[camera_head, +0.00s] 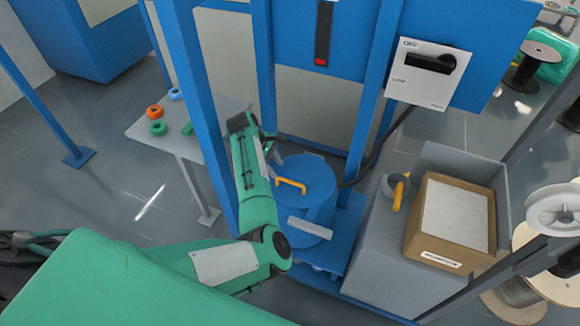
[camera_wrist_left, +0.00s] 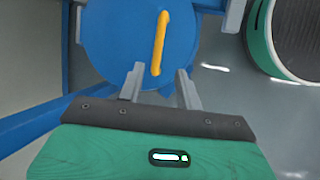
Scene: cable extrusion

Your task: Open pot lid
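The blue pot lid (camera_head: 314,176) lies flat on the blue pot (camera_head: 322,214), with a yellow bar handle (camera_head: 291,185) on top. The lid looks shut. My left gripper (camera_head: 276,159) is at the lid's upper left edge in the head view, partly hidden by its own wrist. In the left wrist view, the two grey fingers of my left gripper (camera_wrist_left: 159,88) are apart with nothing between them. The yellow handle (camera_wrist_left: 160,42) lies just beyond the fingertips, in line with the gap, over the blue lid (camera_wrist_left: 110,40). My right gripper is not in view.
Blue frame posts (camera_head: 205,110) stand left of and behind the pot. A grey box (camera_head: 380,250) with a cardboard carton (camera_head: 468,257) stands at right. A white switch panel (camera_head: 428,72) hangs above. A small table (camera_head: 152,124) with colored rings stands at left.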

